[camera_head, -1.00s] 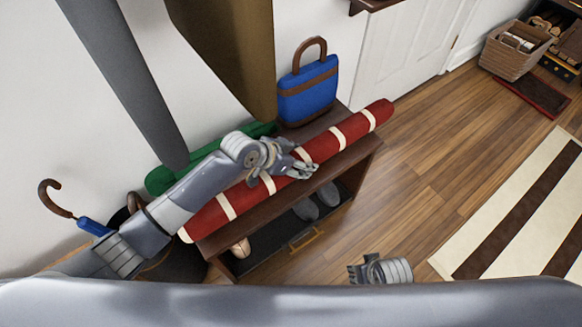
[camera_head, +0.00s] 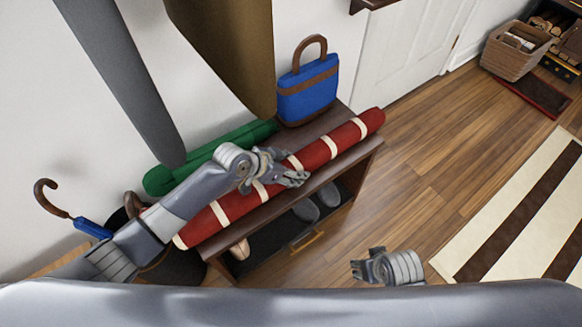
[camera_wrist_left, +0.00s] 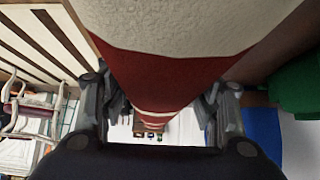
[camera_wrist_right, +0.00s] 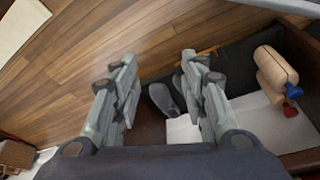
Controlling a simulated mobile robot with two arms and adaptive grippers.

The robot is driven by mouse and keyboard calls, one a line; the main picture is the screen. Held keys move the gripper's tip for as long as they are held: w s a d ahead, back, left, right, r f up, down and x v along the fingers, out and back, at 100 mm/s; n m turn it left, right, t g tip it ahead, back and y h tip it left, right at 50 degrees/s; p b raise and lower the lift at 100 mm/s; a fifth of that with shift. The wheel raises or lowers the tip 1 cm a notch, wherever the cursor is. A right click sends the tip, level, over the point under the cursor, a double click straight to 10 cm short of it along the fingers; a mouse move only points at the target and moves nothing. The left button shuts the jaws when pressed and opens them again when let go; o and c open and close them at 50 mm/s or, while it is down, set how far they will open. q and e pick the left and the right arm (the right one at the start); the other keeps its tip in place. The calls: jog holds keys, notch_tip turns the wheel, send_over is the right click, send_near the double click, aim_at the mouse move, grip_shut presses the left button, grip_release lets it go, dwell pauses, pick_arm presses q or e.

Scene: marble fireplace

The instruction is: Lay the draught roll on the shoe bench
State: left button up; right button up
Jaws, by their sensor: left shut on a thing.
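The draught roll (camera_head: 270,182) is long and red with cream bands. It lies lengthwise along and over the front part of the brown shoe bench (camera_head: 255,217), its left end reaching past the bench's left edge. I cannot tell whether it touches the top all along. My left gripper (camera_head: 292,178) is shut around the roll near its middle. The left wrist view shows the roll (camera_wrist_left: 155,75) running between the fingers. My right gripper (camera_head: 362,268) is low in front of the bench, open and empty in the right wrist view (camera_wrist_right: 160,85).
A blue bag (camera_head: 308,93) stands on the bench's back right, and a green roll (camera_head: 215,158) lies along its back. Grey shoes (camera_head: 305,209) sit on the lower shelf. An umbrella (camera_head: 90,228) stands at the left.

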pick_arm(q)
jog(key=o, duration=1.6)
jog(key=shift+c, duration=0.2)
pick_arm(e)
jog(key=shift+r, duration=0.15)
pick_arm(q)
jog(key=shift+r, duration=0.1)
jog(key=shift+s+a+r, duration=0.1)
jog(key=shift+a+r, duration=0.1)
jog(key=p+v, duration=0.3)
jog(key=v, duration=0.7)
jog(key=shift+s+a+r, duration=0.35)
jog(key=shift+r, duration=0.1)
pick_arm(e)
jog(key=s+f, duration=0.3)
jog(key=f, duration=0.7)
jog(key=shift+s+d+f+g, duration=0.15)
jog(key=shift+s+f+g, duration=0.15)
jog(key=shift+s, duration=0.1)
